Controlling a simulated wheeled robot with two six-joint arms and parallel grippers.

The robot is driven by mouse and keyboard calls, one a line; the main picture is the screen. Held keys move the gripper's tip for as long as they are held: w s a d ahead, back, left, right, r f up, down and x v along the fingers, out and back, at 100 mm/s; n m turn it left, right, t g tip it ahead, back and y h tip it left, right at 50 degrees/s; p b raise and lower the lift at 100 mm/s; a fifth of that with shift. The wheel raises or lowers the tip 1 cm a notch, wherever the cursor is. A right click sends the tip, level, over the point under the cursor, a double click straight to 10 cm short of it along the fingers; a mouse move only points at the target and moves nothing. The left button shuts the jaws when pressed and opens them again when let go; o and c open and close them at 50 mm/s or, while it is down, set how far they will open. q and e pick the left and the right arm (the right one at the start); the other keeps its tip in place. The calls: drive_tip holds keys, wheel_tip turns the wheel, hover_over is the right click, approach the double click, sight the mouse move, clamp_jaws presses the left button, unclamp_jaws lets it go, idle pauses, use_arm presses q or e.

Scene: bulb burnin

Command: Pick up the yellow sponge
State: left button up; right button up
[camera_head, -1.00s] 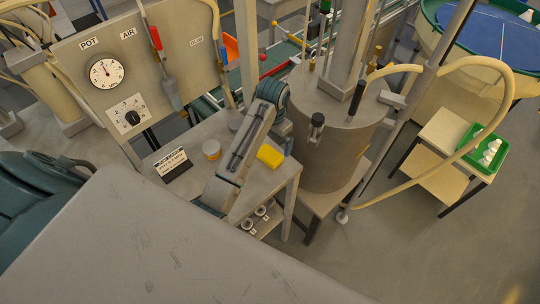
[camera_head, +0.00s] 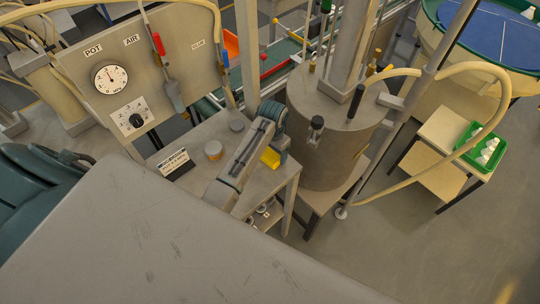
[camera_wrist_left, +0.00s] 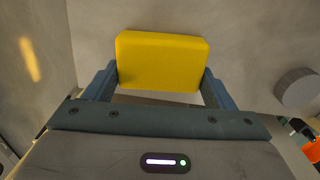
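The yellow sponge (camera_head: 270,158) lies on the small grey table and is partly hidden by my left gripper (camera_head: 279,146) in the head view. In the left wrist view the sponge (camera_wrist_left: 162,61) is a rounded yellow block straight ahead. The two fingers of my left gripper (camera_wrist_left: 161,78) are wide apart, one toward each side of the sponge. The fingertips are close to its sides; I cannot tell whether they touch it. My right gripper is not in view.
A large metal tank (camera_head: 330,140) stands right behind the sponge. A gauge panel (camera_head: 135,75) rises at the left.

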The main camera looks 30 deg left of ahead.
use_arm(q)
drive_tip(key=c, duration=0.3)
drive_tip(key=shift+c, duration=0.5)
drive_tip(key=shift+r+b, duration=0.65)
drive_tip(key=shift+r, duration=0.15)
drive_tip(key=shift+r+b, duration=0.45)
drive_tip(key=shift+r, duration=0.2)
drive_tip(key=s+d+b, duration=0.1)
drive_tip(key=s, duration=0.2)
drive_tip(key=s+d+b, duration=0.1)
drive_tip(key=s, duration=0.2)
drive_tip(key=s+d+r+b, duration=0.1)
drive_tip(key=s+d, duration=0.1)
drive_tip(key=shift+s, duration=0.4)
drive_tip(key=s+d+r, duration=0.1)
drive_tip(key=s+d, duration=0.1)
drive_tip(key=s, duration=0.4)
drive_tip(key=shift+d, duration=0.2)
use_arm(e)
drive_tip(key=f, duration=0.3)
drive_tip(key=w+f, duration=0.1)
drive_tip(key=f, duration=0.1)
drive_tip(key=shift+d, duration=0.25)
use_arm(q)
drive_tip(key=shift+o, duration=0.4)
drive_tip(key=shift+w+r, duration=0.1)
